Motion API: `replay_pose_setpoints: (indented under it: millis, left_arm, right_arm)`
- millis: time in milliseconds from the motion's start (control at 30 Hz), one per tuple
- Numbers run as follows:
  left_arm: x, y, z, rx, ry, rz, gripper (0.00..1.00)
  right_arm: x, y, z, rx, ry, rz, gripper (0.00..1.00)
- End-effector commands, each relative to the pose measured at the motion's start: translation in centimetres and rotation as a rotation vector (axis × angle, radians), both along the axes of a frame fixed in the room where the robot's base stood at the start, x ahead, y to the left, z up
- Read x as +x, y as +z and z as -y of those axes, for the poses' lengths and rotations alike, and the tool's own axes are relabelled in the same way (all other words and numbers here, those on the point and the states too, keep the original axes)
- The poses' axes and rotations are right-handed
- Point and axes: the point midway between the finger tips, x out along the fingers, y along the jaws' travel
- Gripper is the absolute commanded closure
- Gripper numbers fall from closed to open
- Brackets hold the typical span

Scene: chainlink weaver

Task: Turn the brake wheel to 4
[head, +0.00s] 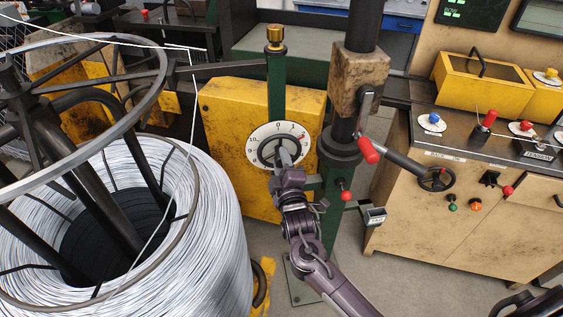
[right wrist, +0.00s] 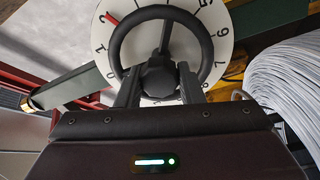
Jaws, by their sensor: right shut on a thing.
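The brake wheel is a black hand wheel in front of a round white numbered dial (head: 258,134), on the yellow box's front. The right wrist view shows the wheel's rim (right wrist: 115,48) close up, with a spoke toward the top of the picture. A red mark (right wrist: 111,17) lies at the dial's upper left, near the figure 2; the top figures are partly hidden or cut off. My right gripper (head: 283,160) is shut on the wheel, its two fingers either side of the hub (right wrist: 159,76).
A large coil of silver wire (head: 215,240) with a metal ring frame stands left of the arm. A green post (head: 276,90) and a red-tipped lever (head: 368,150) are close by. A tan control console (head: 430,215) with knobs fills the right.

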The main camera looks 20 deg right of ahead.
Motion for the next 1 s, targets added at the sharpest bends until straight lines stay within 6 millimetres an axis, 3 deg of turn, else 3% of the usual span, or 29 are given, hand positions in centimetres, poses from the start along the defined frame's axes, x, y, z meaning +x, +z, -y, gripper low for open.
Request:
replay_pose_setpoints:
  millis: [600,1000]
  left_arm:
    - [0.03,-0.50,0.00,0.000,-0.001,0.001,0.56]
    - [0.03,-0.80,0.02,0.000,-0.002,0.001,0.56]
  right_arm:
    - [0.01,0.12,0.16,0.578,-0.003,0.075,0.89]
    - [0.01,0.17,0.16,0.865,-0.002,0.111,0.89]
